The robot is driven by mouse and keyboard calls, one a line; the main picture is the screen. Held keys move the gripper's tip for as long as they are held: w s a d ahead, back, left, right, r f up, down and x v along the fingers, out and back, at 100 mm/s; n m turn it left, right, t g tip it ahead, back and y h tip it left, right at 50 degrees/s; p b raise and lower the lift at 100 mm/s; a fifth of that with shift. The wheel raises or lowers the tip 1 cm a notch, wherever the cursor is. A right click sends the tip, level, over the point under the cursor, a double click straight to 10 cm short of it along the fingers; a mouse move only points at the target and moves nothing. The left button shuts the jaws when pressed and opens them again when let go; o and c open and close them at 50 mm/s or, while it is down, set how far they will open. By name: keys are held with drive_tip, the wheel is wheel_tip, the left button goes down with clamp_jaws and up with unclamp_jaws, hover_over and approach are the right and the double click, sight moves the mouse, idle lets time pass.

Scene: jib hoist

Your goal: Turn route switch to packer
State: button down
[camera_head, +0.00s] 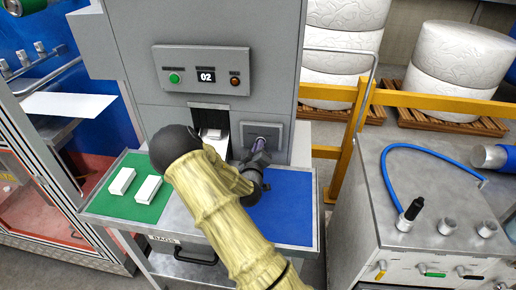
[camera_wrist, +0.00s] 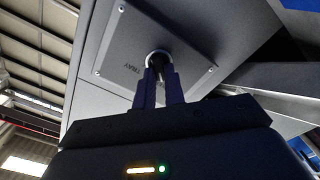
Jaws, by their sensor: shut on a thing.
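The route switch sits on a small grey plate (camera_head: 275,130) on the front of the grey machine, right of a slot. In the wrist view its round knob (camera_wrist: 158,58) shows at the centre of the plate. The word TRAY is printed on the plate, left of the knob; no packer label can be read. My gripper (camera_head: 257,146) is at the plate, and in the wrist view its two dark fingers (camera_wrist: 159,82) are closed on the knob from both sides. The fingers hide much of the knob, so which way it points cannot be told.
Above is a panel (camera_head: 202,72) with a green button, a display reading 02 and an orange button. Below lie a green mat (camera_head: 140,211) with two white boxes and a blue mat (camera_head: 287,208). A yellow rail (camera_head: 440,102) and a grey cabinet (camera_head: 440,170) stand right.

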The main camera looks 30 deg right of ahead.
drive_tip(key=shift+f, duration=0.1)
drive_tip(key=c, duration=1.5)
unclamp_jaws()
drive_tip(key=p+v, duration=0.5)
drive_tip(key=v, duration=1.2)
drive_tip(key=shift+s+a, duration=0.15)
drive_tip(key=shift+a, duration=0.05)
